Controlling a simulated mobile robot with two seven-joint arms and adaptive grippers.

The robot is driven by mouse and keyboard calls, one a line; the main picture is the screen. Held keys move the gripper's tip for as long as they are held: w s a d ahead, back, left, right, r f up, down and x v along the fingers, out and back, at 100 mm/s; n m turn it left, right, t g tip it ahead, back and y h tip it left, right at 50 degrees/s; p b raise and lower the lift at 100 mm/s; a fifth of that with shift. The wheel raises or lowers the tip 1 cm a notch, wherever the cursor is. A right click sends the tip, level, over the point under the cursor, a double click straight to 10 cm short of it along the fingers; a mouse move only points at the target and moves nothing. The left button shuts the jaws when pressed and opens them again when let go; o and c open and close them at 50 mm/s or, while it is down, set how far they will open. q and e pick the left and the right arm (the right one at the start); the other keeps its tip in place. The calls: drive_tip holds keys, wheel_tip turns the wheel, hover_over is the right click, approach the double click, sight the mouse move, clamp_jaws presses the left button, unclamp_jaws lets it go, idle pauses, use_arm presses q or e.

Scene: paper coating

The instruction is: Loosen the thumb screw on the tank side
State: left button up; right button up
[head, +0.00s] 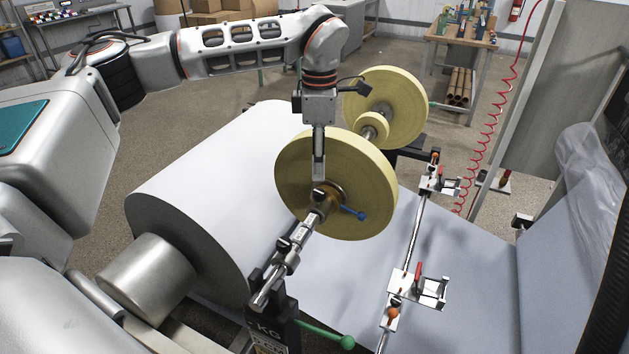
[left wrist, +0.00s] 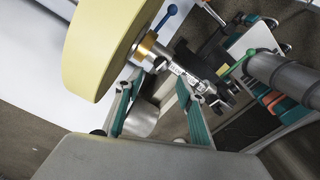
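My left gripper (head: 318,178) points straight down, its tip at the shaft (head: 296,238) just in front of the near yellow disc. It shows edge-on, so I cannot tell its opening or whether it touches anything. A brass hub (head: 336,196) sits at the disc's centre, with a blue-handled lever (head: 352,213) beside it. In the left wrist view the brass hub (left wrist: 151,47), the blue lever (left wrist: 167,17) and the shaft (left wrist: 187,72) show below the camera. I cannot make out which part is the thumb screw. My right gripper does not show.
The near yellow disc (head: 300,170) stands close to my left gripper; a second disc (head: 395,95) stands behind. A large white paper roll (head: 205,170) lies left. A green-handled lever (head: 325,333) sticks out below the shaft. A rail (head: 414,235) with clamps crosses the paper sheet at right.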

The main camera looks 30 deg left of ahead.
sight(318, 192)
use_arm(q)
wheel_tip(318, 192, down, 8)
drive_tip(key=shift+s+r+p, duration=0.1)
drive_tip(key=shift+r+p, duration=0.1)
drive_tip(key=shift+p, duration=0.2)
drive_tip(key=shift+c, duration=0.3)
clamp_jaws()
